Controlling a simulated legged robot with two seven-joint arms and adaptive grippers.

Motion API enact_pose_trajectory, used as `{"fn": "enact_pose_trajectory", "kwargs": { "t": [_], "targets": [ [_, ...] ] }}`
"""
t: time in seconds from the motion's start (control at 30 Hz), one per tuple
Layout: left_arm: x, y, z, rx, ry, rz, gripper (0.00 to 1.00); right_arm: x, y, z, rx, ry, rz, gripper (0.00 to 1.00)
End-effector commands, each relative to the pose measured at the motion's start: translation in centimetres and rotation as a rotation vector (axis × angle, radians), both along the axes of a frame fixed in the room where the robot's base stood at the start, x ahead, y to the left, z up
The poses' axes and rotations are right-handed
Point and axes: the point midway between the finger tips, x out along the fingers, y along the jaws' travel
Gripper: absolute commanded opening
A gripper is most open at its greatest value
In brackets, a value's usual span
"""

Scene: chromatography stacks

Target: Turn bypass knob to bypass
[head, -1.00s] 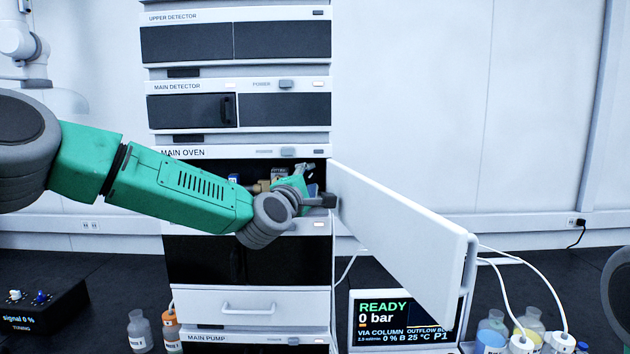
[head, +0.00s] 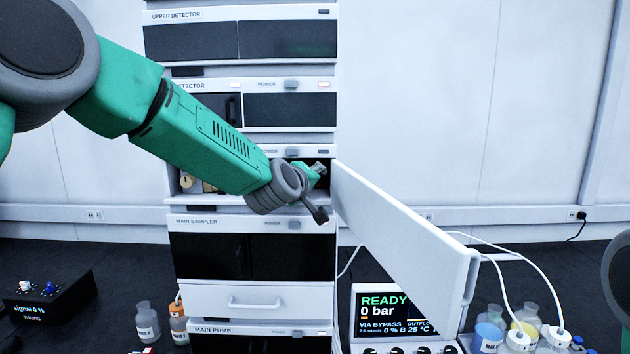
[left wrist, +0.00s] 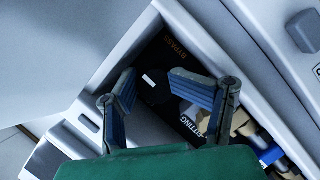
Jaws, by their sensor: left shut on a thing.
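The bypass knob (left wrist: 152,86) is a dark knob with a white mark, inside the open oven compartment in the left wrist view. The word BYPASS is printed beside it. My left gripper (left wrist: 152,76) has its blue-padded fingers on either side of the knob, shut on it. In the head view my left gripper (head: 319,169) reaches into the oven opening, and my arm hides most of it and the knob. The display (head: 394,312) reads READY, 0 bar, VIA BYPASS. My right gripper is not in view.
The white oven door (head: 410,230) stands open to the right of the opening, close to my left gripper. Tan and blue fittings (left wrist: 258,140) sit inside the oven. Several bottles (head: 490,325) stand at the lower right, and a signal box (head: 48,298) at the lower left.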

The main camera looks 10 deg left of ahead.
Motion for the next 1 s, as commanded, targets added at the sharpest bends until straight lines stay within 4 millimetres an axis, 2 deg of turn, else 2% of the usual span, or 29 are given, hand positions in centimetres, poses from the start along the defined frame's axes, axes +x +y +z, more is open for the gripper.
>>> {"fn": "enact_pose_trajectory", "kwargs": {
  "t": [0.03, 0.4, 0.93, 0.97, 1.0],
  "targets": [
    [0.36, 0.26, 1.37, 0.029, -0.021, 0.009, 0.1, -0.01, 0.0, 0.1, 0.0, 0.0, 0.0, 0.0],
    [0.34, 0.09, 1.39, 0.169, 0.007, 0.007, 0.11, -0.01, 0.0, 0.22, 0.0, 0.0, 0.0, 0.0],
    [0.32, 0.1, 1.47, 0.187, 0.01, 0.006, 0.11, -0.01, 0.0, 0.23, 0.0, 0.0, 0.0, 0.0],
    [0.32, 0.09, 1.46, 0.187, 0.01, 0.006, 0.39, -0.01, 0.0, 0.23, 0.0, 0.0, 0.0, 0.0],
    [0.31, 0.1, 1.47, 0.187, 0.01, 0.006, 0.39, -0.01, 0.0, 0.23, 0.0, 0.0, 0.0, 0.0]
  ]
}}
